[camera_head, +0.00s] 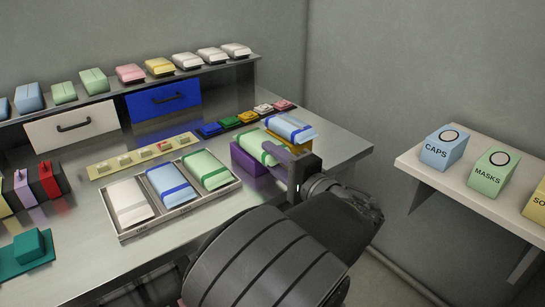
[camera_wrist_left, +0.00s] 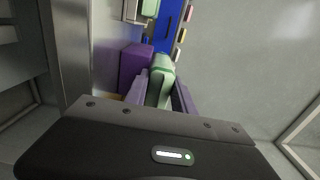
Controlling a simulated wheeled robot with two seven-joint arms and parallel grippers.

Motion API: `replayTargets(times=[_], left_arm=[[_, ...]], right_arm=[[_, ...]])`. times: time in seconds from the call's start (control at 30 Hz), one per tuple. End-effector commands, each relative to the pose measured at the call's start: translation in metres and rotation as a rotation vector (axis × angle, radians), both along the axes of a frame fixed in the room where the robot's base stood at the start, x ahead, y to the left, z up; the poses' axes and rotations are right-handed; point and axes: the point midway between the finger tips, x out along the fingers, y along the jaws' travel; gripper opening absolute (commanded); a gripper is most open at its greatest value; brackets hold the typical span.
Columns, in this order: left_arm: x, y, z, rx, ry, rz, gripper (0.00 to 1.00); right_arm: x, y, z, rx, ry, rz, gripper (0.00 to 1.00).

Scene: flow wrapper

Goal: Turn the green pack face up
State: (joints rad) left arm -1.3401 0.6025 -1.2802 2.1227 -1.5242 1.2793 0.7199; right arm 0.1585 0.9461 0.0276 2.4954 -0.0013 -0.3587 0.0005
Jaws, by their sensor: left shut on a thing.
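The green pack (camera_head: 256,146), pale green with a darker green band, is at the purple block (camera_head: 246,163) near the right end of the table. My left gripper (camera_head: 275,151) is shut on its near right end. In the left wrist view the green pack (camera_wrist_left: 160,82) lies between the two fingers of my left gripper (camera_wrist_left: 159,90), with the purple block (camera_wrist_left: 133,65) just left of it. Whether the pack rests on the block or is slightly above it, I cannot tell. My right gripper is not in view.
A blue pack (camera_head: 291,127) lies on a yellow block (camera_head: 298,147) close behind. A tray (camera_head: 184,207) holds a white, a blue and another green pack. Several small coloured items stand behind. A shelf with labelled boxes (camera_head: 443,151) is at the right, across a gap.

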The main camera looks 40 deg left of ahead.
Motion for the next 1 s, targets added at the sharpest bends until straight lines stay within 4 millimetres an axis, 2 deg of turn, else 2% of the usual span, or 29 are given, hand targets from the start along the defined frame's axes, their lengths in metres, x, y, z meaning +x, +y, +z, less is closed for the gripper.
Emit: replayTargets(times=[0.53, 0.57, 0.83, 1.0], left_arm=[[0.0001, -0.0001, -0.0027, 0.0, 0.0, 0.0, 0.0], [0.0001, -0.0001, -0.0027, 0.0, -0.001, 0.0, 0.32], [0.0001, -0.0001, -0.0027, 0.0, 0.0, 0.0, 0.54], [0.0001, -0.0001, -0.0027, 0.0, 0.0, 0.0, 0.56]], right_arm=[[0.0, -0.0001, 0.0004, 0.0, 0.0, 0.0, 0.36], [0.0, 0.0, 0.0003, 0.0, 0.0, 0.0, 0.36], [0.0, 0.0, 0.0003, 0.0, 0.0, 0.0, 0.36], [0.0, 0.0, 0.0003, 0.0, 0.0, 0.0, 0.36]])
